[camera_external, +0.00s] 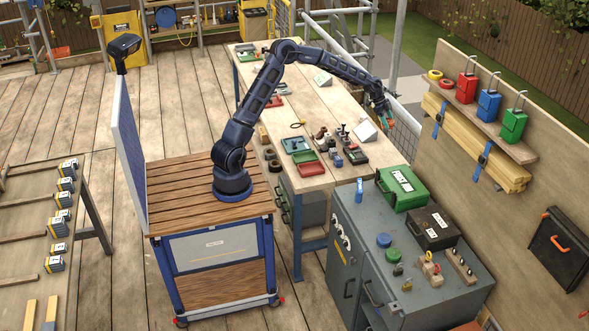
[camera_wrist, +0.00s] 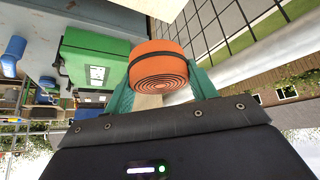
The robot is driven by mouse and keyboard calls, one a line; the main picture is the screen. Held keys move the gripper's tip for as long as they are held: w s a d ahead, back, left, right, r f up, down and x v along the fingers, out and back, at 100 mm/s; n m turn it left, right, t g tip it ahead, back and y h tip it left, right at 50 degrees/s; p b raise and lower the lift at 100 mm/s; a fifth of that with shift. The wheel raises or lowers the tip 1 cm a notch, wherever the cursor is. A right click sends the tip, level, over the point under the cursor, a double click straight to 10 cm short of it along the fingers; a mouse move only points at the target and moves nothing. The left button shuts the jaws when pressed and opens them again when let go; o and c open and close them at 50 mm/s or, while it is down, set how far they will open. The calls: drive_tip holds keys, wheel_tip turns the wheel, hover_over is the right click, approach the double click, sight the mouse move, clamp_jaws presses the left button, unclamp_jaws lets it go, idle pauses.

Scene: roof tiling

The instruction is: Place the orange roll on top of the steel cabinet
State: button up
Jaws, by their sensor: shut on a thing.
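My gripper (camera_external: 388,115) is raised above the right side of the workbench, behind the steel cabinet and away from it. In the wrist view its teal fingers (camera_wrist: 160,82) are shut on the orange roll (camera_wrist: 158,62), a coiled roll with a dark band around it. The roll's spiral end faces the wrist camera. In the external view the roll is too small to make out clearly. The grey steel cabinet (camera_external: 363,232) stands at the front right. Its top carries a green case, a black case and small items.
The green case (camera_external: 401,188) is on the cabinet's far end, the black case (camera_external: 433,228) beside it. The workbench (camera_external: 300,108) holds trays and tools.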

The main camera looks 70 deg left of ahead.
drive_tip(key=s+d+m+g+h, duration=0.1)
drive_tip(key=s+d+m, duration=0.3)
drive_tip(key=d, duration=1)
drive_tip(key=s+d+m+g, duration=0.15)
drive_tip(key=s+d, duration=0.45)
drive_tip(key=d, duration=0.8)
drive_tip(key=s+d+m+g, duration=0.3)
drive_tip(key=s+d+m, duration=0.2)
drive_tip(key=s+d, duration=1.45)
drive_tip(key=f, duration=0.6)
drive_tip(key=d+f, duration=0.1)
drive_tip(key=f, duration=0.5)
drive_tip(key=w+f, duration=0.1)
drive_tip(key=f, duration=0.5)
drive_tip(key=shift+w+d+f, duration=0.1)
drive_tip(key=shift+d+f, duration=0.15)
drive_tip(key=shift+f, duration=0.15)
drive_tip(key=o, duration=0.6)
drive_tip(key=shift+f, duration=0.15)
drive_tip(key=o, duration=0.4)
